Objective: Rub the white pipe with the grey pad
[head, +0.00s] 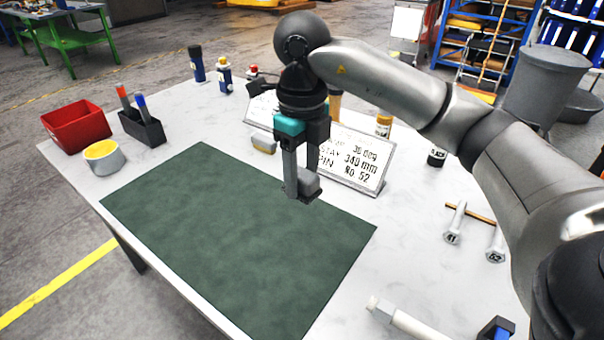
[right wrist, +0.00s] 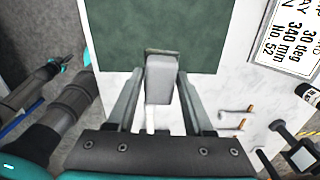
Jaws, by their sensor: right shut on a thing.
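My right gripper (head: 302,192) is shut on the grey pad (head: 308,182), a small block, and holds it above the far right part of the green mat (head: 230,240). The pad also shows between the fingers in the right wrist view (right wrist: 159,80). A white pipe (head: 415,325) lies at the bottom edge of the head view, partly cut off, right of the mat and well apart from the pad. My left gripper is not in the head view; a dark arm part with teal shows at the left of the right wrist view, its jaws unclear.
A sign board (head: 350,165) stands behind my right gripper, with a grey and yellow block (head: 263,145) near it. Large bolts (head: 455,222) lie at the right. A blue and black object (head: 497,328) is beside the pipe. The mat is clear.

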